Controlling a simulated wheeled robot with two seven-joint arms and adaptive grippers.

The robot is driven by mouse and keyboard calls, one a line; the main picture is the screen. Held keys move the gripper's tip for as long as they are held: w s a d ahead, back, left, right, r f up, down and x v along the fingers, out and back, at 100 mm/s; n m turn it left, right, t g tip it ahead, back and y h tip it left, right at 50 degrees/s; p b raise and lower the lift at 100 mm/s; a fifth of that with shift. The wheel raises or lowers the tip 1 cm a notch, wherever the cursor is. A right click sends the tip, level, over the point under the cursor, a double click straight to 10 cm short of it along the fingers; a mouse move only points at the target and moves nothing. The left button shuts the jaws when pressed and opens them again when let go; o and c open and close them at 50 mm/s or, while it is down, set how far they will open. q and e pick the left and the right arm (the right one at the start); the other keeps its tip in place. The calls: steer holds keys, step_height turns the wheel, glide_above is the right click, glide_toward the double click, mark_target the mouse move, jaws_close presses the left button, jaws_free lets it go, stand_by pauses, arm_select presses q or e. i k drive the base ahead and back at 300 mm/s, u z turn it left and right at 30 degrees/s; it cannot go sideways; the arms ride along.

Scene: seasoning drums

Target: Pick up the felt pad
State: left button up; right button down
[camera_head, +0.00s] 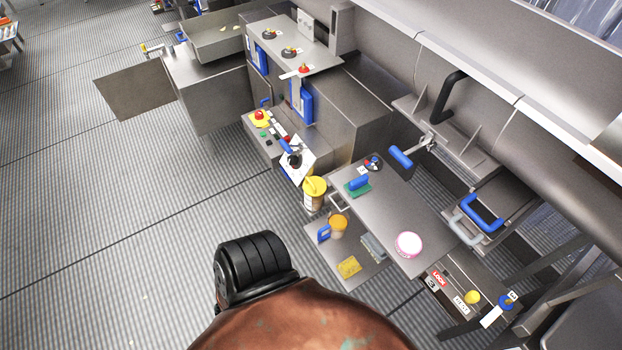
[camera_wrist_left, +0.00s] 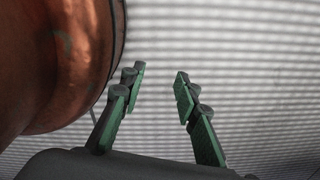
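I cannot name the felt pad for certain. A flat grey block (camera_head: 373,247) lies on the lower shelf of the small metal cart, to the right of a yellow sponge-like pad (camera_head: 349,267). A green-based scrubber with a blue handle (camera_head: 358,186) lies on the cart's upper shelf. My left gripper (camera_wrist_left: 160,93) shows in the left wrist view, its green-padded fingers spread apart with nothing between them, above ribbed floor. Neither gripper shows in the head view.
The cart top (camera_head: 385,205) also bears a pink-and-white round tub (camera_head: 408,244). An orange-lidded jar (camera_head: 338,226) stands on the lower shelf. A yellow-lidded container (camera_head: 314,194) is beside the cart. Large metal drums fill the right. Open floor (camera_head: 120,220) lies left.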

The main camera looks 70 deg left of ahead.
mark_target(356, 188)
steer(key=u, duration=1.65)
